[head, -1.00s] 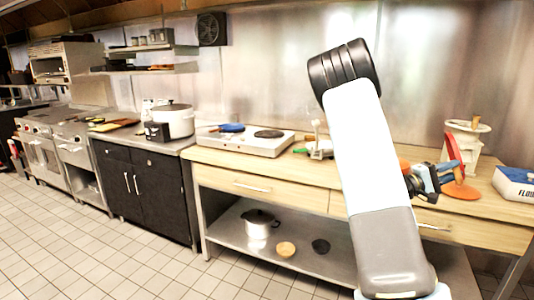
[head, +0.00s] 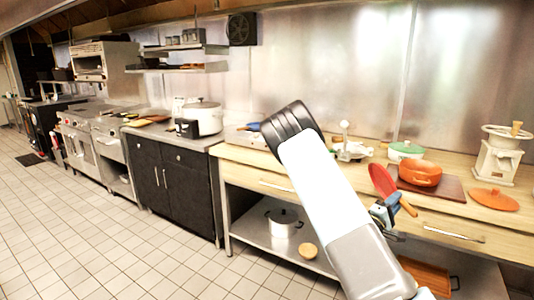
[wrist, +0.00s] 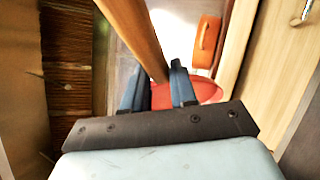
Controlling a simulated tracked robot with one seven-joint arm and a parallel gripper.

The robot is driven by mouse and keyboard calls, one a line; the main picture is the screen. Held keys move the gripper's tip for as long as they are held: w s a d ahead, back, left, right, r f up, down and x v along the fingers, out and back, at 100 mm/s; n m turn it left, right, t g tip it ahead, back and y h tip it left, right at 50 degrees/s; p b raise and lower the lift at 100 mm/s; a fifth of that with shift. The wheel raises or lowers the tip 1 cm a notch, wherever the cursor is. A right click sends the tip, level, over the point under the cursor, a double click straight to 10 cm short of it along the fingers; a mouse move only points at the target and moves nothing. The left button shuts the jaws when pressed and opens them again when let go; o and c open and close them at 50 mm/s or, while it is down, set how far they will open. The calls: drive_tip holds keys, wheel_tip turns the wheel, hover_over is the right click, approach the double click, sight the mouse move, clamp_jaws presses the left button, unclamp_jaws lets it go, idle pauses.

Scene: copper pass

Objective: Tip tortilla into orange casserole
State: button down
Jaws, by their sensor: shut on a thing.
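The orange casserole (head: 420,173) stands without a lid on a brown board on the counter, right of my arm. My gripper (head: 384,212) is shut on the wooden handle (head: 407,205) of a red pan (head: 381,179). The pan is steeply tilted, just left of the casserole in the picture and apart from it as far as I can tell. In the wrist view the handle (wrist: 135,35) runs between the fingers (wrist: 158,88), with part of the red pan (wrist: 205,90) beyond. I cannot see the tortilla in either view.
An orange lid (head: 494,199) lies right of the board (head: 450,187). A white mill (head: 497,160) stands at the far right, and a green pot (head: 406,150) behind the casserole. A lower shelf holds a steel pot (head: 284,222).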

drive_tip(key=s+a+f+n+t+y, duration=0.1)
drive_tip(key=a+f+n+t+y, duration=0.8)
drive_tip(key=a+f+y, duration=0.9)
drive_tip(key=a+f+n, duration=0.2)
drive_tip(key=a+f, duration=0.1)
drive_tip(key=shift+a+f+t+y, duration=0.25)
drive_tip(key=shift+f+t+y, duration=0.05)
drive_tip(key=shift+f+t, duration=0.1)
drive_tip(key=shift+d, duration=0.1)
